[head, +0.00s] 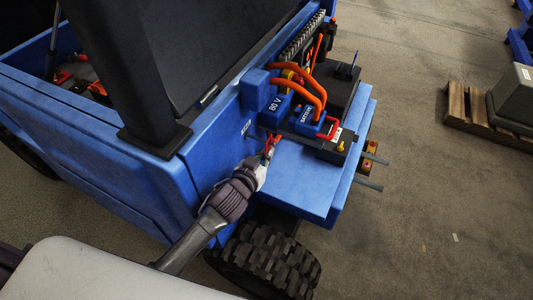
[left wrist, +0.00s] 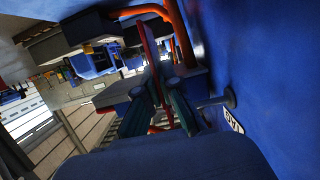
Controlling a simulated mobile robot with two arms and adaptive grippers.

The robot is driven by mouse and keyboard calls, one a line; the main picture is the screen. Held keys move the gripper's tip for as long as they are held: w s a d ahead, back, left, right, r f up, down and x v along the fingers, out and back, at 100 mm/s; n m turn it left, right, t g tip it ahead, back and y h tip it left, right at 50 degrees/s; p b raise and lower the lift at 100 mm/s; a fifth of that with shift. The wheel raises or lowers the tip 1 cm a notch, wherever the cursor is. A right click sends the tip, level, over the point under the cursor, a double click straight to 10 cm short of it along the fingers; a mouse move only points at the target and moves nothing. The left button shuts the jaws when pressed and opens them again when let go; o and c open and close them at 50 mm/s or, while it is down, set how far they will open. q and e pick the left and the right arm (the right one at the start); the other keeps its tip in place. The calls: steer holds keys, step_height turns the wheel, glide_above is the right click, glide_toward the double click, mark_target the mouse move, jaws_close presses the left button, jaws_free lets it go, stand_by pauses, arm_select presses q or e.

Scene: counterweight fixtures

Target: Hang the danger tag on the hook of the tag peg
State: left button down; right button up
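The danger tag (head: 270,142) is a thin red piece at the tip of my left gripper (head: 265,156) in the head view. In the left wrist view the tag (left wrist: 149,48) is seen nearly edge-on, between the dark fingers of the gripper (left wrist: 158,86), which are closed on it. The tag peg (left wrist: 228,98) is a short grey peg on the blue wall, right of the fingers and apart from the tag. A white label (left wrist: 233,121) is beside it; a label (head: 246,127) also shows in the head view. The tag's hole is not clear. My right gripper is out of view.
A blue vehicle (head: 120,185) fills the left and middle. Orange cables (head: 300,82), a battery box (head: 306,119) and a red handle (head: 329,128) lie close beyond the gripper. A flat blue ledge (head: 300,180) is right of it. Open floor lies farther right.

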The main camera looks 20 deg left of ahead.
arm_select(q)
steer(key=c, duration=1.2)
jaws_free()
steer(key=shift+c, duration=0.2)
steer(key=v, duration=1.2)
